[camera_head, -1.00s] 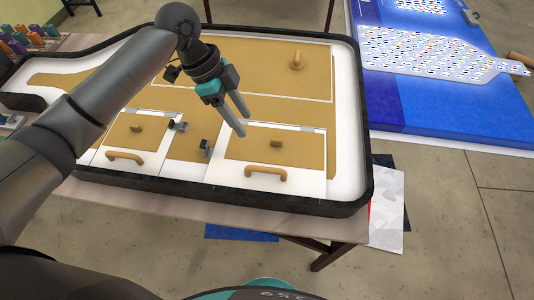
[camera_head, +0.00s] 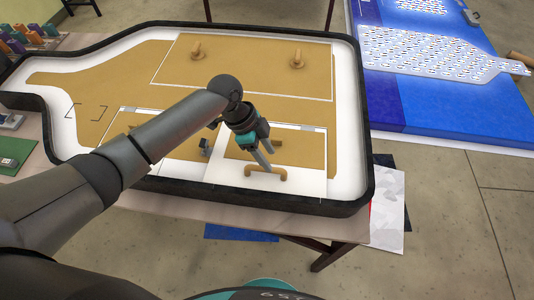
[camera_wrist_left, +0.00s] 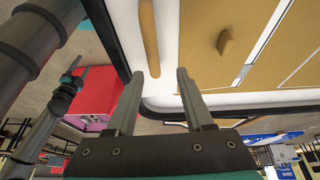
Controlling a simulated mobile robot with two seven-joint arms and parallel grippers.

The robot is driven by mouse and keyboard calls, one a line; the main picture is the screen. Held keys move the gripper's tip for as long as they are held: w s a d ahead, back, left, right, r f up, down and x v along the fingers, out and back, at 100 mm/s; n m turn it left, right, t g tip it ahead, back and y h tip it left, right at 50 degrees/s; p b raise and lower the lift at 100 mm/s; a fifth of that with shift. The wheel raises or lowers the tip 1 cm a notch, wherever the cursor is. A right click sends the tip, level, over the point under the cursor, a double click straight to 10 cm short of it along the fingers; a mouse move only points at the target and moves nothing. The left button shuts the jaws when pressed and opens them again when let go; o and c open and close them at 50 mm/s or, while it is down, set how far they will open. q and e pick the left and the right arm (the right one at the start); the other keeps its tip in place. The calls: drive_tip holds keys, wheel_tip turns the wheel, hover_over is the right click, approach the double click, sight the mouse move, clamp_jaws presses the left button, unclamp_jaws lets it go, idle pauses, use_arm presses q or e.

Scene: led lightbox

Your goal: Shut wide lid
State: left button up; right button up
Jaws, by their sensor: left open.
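The lightbox (camera_head: 352,120) is a dark-rimmed tray with tan and white panels. Its front right panel (camera_head: 310,165) is wider than the front left one and lies flat, with a tan bar handle (camera_head: 281,178) near its front edge. My left gripper (camera_head: 269,163) is open, with its fingers pointing down at this handle and covering part of it. In the left wrist view a tan bar (camera_wrist_left: 149,38) extends past the fingertips, near the left finger; I cannot tell whether they touch. My right gripper (camera_wrist_left: 68,82) seems to show small at the left of the wrist view, its jaws unclear.
A small dark latch (camera_head: 205,147) stands left of the front right panel. My left arm hides much of the front left panel. A blue board (camera_head: 430,100) lies at the right.

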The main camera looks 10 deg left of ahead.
use_arm(q)
clamp_jaws()
idle(0.5)
drive_tip(key=c, duration=0.8)
unclamp_jaws()
drive_tip(key=o, duration=0.8)
drive_tip(key=v, duration=1.5)
drive_tip(key=shift+p, duration=0.45)
drive_tip(key=shift+r, duration=0.1)
